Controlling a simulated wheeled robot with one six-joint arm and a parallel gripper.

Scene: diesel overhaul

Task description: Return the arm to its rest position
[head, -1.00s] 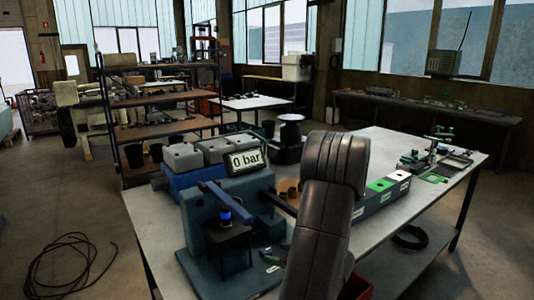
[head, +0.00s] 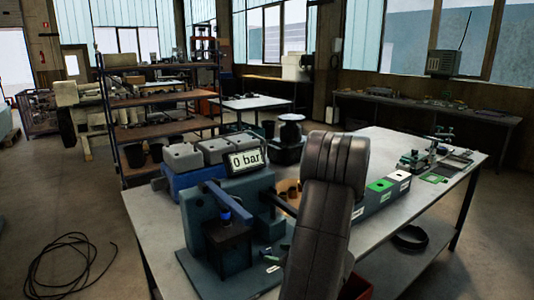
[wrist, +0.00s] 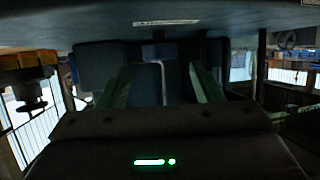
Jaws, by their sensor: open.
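My arm (head: 325,215) rises in the middle foreground of the head view, bent at a dark rounded joint above the bench. My gripper is hidden behind it there. In the wrist view my gripper (wrist: 160,82) shows two greenish fingers spread apart, with nothing visibly held between them.
A blue-grey test stand (head: 240,225) with a "0 bar" display (head: 246,160) stands left of my arm on the bench (head: 400,215). Grey bins (head: 182,157) stand behind it. A labelled block (head: 379,186) and green-based fixture (head: 433,178) lie right. A cable (head: 70,262) lies on the floor.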

